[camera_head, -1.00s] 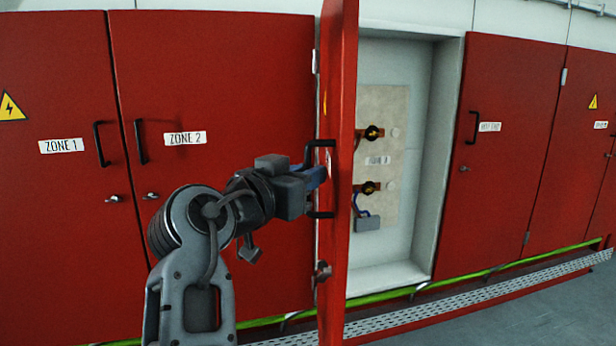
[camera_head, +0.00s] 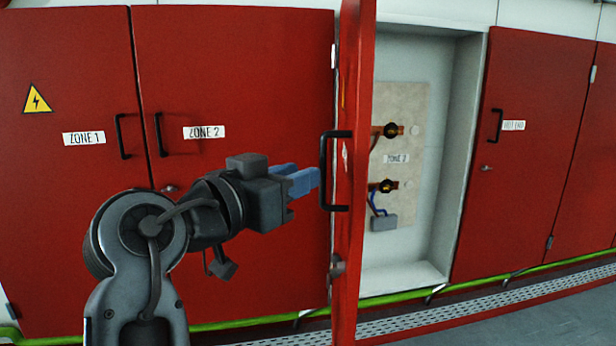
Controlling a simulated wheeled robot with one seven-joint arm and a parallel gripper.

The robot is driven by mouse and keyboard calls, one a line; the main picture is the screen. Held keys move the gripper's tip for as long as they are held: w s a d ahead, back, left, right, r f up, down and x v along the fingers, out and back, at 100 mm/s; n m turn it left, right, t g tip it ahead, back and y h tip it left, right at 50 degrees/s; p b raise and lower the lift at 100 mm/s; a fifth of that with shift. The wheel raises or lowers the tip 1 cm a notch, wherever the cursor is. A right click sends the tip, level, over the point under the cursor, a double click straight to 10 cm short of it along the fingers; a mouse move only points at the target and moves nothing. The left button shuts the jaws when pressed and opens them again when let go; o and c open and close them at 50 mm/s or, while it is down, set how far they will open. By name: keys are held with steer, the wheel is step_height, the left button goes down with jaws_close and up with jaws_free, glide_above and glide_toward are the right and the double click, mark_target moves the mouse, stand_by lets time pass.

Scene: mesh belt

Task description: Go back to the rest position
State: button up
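My gripper (camera_head: 308,180) has blue fingers and points right, toward the black handle (camera_head: 324,172) of the open red door (camera_head: 354,100). The fingertips end just left of the handle, with a small gap showing. Nothing shows held between them. The fingers lie close to one another from this angle, so how far apart they are is unclear. The door stands swung out, nearly edge-on.
Closed red doors labelled ZONE 1 (camera_head: 84,138) and ZONE 2 (camera_head: 204,132) stand behind my arm at left. Another closed red door (camera_head: 530,130) is at right. A perforated metal strip (camera_head: 440,318) and green line run along the floor. Grey floor is clear at lower right.

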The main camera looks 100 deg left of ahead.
steer(key=shift+s+d, duration=0.1)
stand_by(0.6)
steer(key=w+d+f+m+t+h, duration=0.1)
steer(key=w+d+f+h, duration=0.1)
steer(key=w+d+f, duration=0.8)
steer(key=w+d+f+m+h, duration=0.1)
steer(key=w+d+f, duration=0.8)
steer(key=f, duration=0.4)
steer(key=w+d+f+m+t+h, duration=0.1)
steer(key=w+d+f, duration=0.15)
steer(key=d, duration=0.25)
steer(key=w+d+f+h, duration=0.1)
steer(key=w+d+f, duration=0.1)
steer(key=d+f, duration=0.3)
steer(key=s+d+f+m+t+h, duration=0.1)
steer(key=s+d+m+h, duration=0.1)
steer(key=d, duration=0.8)
steer(key=s+d+f+m+t+h, duration=0.1)
steer(key=d+f+m+h, duration=0.1)
steer(key=d, duration=0.9)
steer(key=s+d+r+m+t+h, duration=0.1)
steer(key=s+d+r+m+h, duration=0.1)
steer(key=s+d, duration=0.4)
steer(key=s+d+r+m+h, duration=0.3)
steer(key=s+d, duration=0.4)
steer(key=d, duration=0.3)
steer(key=shift+r+t+h, duration=0.4)
steer(key=shift+r+h, duration=0.2)
steer(key=shift+h, duration=0.2)
